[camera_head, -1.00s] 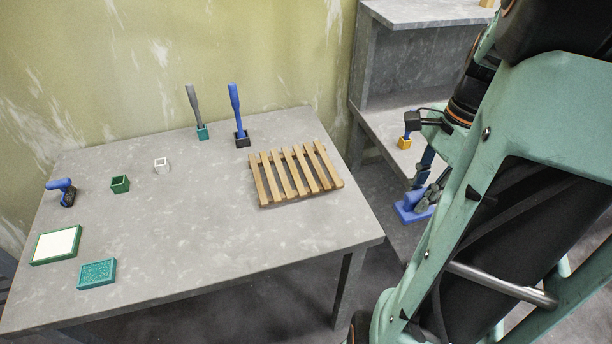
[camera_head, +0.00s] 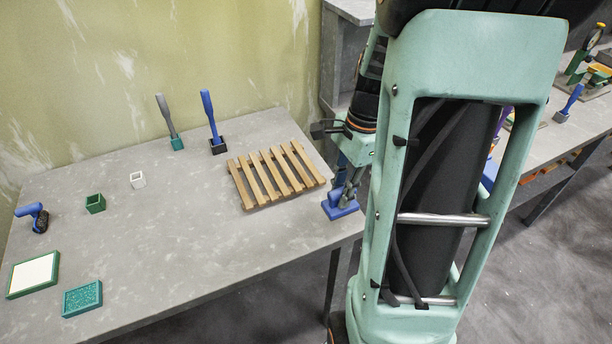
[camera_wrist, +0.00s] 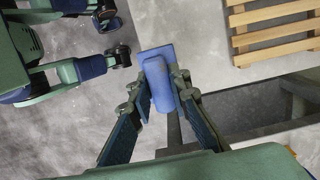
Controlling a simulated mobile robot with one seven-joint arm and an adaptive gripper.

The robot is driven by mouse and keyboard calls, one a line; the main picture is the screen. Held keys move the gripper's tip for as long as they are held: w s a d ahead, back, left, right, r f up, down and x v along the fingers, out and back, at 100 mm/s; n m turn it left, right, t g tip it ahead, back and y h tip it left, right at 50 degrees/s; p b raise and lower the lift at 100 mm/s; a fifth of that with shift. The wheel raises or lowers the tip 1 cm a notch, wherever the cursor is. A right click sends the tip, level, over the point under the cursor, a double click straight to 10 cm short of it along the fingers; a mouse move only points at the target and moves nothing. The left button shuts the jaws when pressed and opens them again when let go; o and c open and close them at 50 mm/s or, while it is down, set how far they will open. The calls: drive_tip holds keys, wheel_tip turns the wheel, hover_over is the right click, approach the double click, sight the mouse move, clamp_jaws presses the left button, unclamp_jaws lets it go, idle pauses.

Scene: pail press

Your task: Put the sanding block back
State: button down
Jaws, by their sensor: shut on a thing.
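My gripper (camera_head: 345,192) is shut on the blue sanding block (camera_head: 341,209), which has a flat base and a raised grip. In the wrist view, the fingers (camera_wrist: 160,98) close on both sides of the block's grip (camera_wrist: 157,78). The block appears at the right edge of the grey table (camera_head: 200,240), near the slatted wooden rack; its height above the table is hard to tell. A green-rimmed tray with a white inside (camera_head: 33,275) and a teal speckled slab (camera_head: 82,298) lie at the table's front left.
The wooden rack (camera_head: 275,175) is closest to my gripper. Behind it stand a blue-handled tool (camera_head: 210,115) and a grey-handled tool (camera_head: 166,115) in holders. A green box (camera_head: 95,203), a white box (camera_head: 137,180) and a blue drill-like tool (camera_head: 37,216) stand left. The middle is clear.

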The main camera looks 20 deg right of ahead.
sight(328, 199)
drive_tip(key=f, duration=0.1)
drive_tip(key=w+a+f, duration=0.2)
drive_tip(key=f, duration=0.1)
drive_tip(key=shift+w, duration=0.15)
drive_tip(key=shift+w+a+f, duration=0.15)
drive_tip(key=shift+f, duration=0.8)
drive_tip(key=shift+w+a+f, duration=0.1)
drive_tip(key=shift+f, duration=0.8)
drive_tip(key=shift+f, duration=0.15)
drive_tip(key=c, duration=1.8)
unclamp_jaws()
drive_tip(key=r, duration=0.4)
drive_tip(key=d+r, duration=0.1)
drive_tip(key=r, duration=0.3)
drive_tip(key=d+r, duration=0.1)
drive_tip(key=r, duration=0.3)
drive_tip(key=shift+r, duration=0.15)
